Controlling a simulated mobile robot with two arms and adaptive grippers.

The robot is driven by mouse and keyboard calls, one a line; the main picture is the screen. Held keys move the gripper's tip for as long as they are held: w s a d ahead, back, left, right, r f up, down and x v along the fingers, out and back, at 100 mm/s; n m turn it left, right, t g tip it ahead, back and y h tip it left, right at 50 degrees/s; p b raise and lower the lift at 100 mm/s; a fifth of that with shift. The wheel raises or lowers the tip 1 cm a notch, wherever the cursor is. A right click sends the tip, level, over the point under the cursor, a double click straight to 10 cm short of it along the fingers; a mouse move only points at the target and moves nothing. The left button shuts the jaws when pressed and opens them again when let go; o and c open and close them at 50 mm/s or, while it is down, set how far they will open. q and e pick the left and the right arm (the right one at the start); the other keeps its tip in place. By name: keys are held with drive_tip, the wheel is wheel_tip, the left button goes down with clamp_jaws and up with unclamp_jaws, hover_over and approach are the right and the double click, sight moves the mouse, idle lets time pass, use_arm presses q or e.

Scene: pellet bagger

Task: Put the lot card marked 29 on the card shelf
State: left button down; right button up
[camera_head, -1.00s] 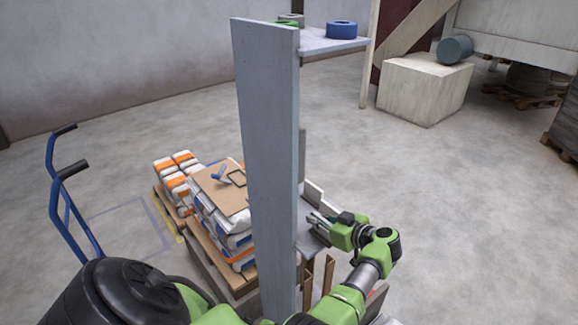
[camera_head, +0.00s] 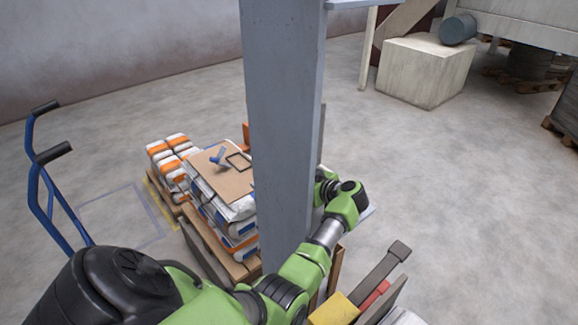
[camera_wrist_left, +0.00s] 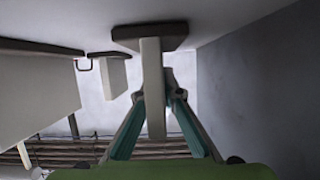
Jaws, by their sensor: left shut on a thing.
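In the left wrist view my left gripper (camera_wrist_left: 157,97) is shut on a pale, narrow slab with a dark cap (camera_wrist_left: 152,65), seen nearly edge-on. No number is readable on it, so I cannot tell whether it is the card marked 29. A similar pale piece with a dark edge (camera_wrist_left: 113,75) is to its left, apart from the fingers.
A pallet of stacked bags (camera_head: 235,215) with a cardboard sheet (camera_head: 222,182) is left of the panel. A blue hand truck (camera_head: 35,185) stands farther left. A pale block (camera_head: 425,75) is at the back right.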

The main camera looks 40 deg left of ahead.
use_arm(q)
drive_tip(key=shift+v, duration=1.05)
drive_tip(key=shift+f, duration=0.1)
drive_tip(key=shift+a+f, duration=0.2)
drive_tip(key=shift+a, duration=0.05)
drive_tip(key=c, duration=2.6)
unclamp_jaws()
drive_tip(key=shift+a+f, duration=0.2)
drive_tip(key=o, duration=0.4)
drive_tip(key=shift+d+r, duration=0.15)
drive_tip(key=shift+d, duration=0.05)
use_arm(e)
drive_tip(key=shift+d+f, duration=0.2)
drive_tip(key=shift+f, duration=0.3)
